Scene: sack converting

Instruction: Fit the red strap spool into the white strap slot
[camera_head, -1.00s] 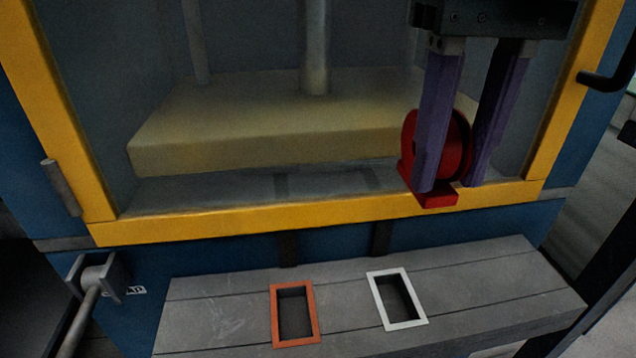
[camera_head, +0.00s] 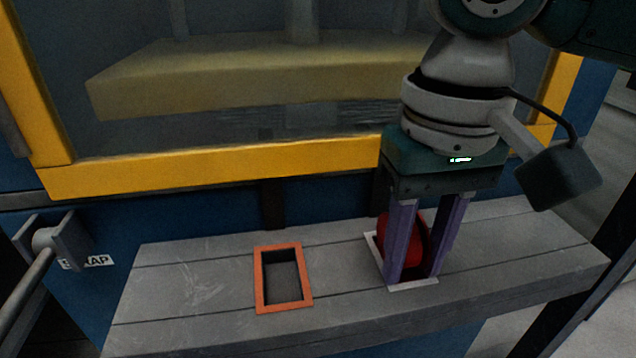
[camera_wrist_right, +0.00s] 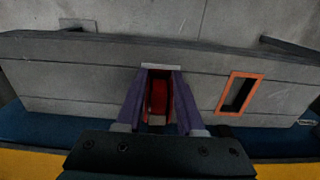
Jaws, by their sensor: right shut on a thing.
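The red strap spool (camera_head: 390,229) is between the purple fingers of my right gripper (camera_head: 424,268), which is shut on it. The white strap slot (camera_head: 412,285) is a white-rimmed opening in the grey shelf. The spool stands at this slot, its lower part inside the rim outline; the fingers hide how deep it sits. In the right wrist view the spool (camera_wrist_right: 158,97) shows between the fingers (camera_wrist_right: 158,100), with the white rim (camera_wrist_right: 161,66) just beyond it. My left gripper is not in view.
An orange-rimmed slot (camera_head: 283,309), empty, lies to the left on the same grey shelf (camera_head: 190,290). A yellow frame (camera_head: 220,170) around a machine opening stands behind the shelf. A grey bar with a bracket (camera_head: 45,240) is at the left. The shelf's left part is clear.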

